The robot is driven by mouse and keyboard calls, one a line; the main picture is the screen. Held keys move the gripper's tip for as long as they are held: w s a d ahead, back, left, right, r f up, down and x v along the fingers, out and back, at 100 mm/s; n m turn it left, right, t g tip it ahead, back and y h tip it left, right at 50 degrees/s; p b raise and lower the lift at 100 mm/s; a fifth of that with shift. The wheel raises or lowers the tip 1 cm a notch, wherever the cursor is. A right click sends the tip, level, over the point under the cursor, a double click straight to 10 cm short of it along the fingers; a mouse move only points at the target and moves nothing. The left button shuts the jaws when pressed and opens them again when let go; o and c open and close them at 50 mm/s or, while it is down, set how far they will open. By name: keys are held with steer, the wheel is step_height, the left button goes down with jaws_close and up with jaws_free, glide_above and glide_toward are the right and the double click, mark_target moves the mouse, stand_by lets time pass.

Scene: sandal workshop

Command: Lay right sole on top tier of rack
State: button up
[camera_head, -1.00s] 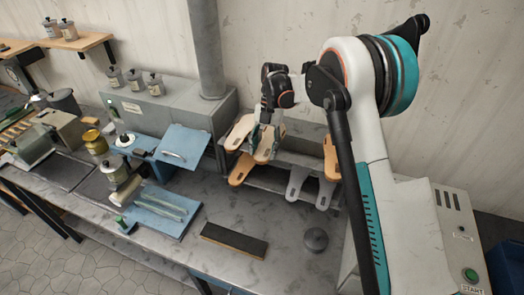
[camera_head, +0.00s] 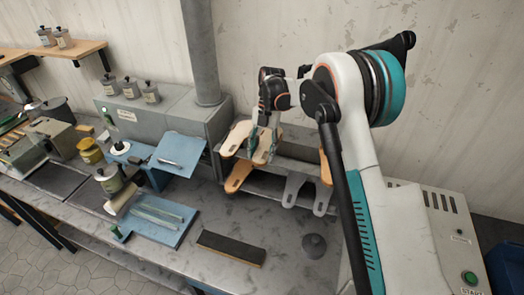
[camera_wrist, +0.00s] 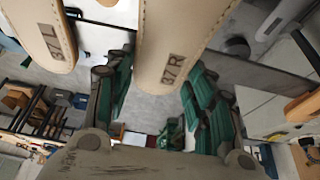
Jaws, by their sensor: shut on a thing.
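The right sole is pale tan with stitched edges and marked 37 R (camera_wrist: 172,55). My gripper (camera_wrist: 158,98) is shut on it, with the green finger pads on either side. In the head view my gripper (camera_head: 264,143) holds the sole (camera_head: 262,156) over the top tier of the dark rack (camera_head: 297,152). The left sole, marked 37 L (camera_wrist: 45,30), lies close beside it on the top tier and also shows in the head view (camera_head: 234,138). Whether the right sole touches the tier cannot be told.
An orange-brown sole piece (camera_head: 238,176) and grey sole shapes (camera_head: 295,188) are on the rack below. Another orange piece (camera_head: 325,168) is partly behind my arm. A dark strip (camera_head: 231,248) and a grey dome (camera_head: 314,245) lie on the bench in front.

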steer(key=shift+f, duration=0.15)
steer(key=o, duration=1.3)
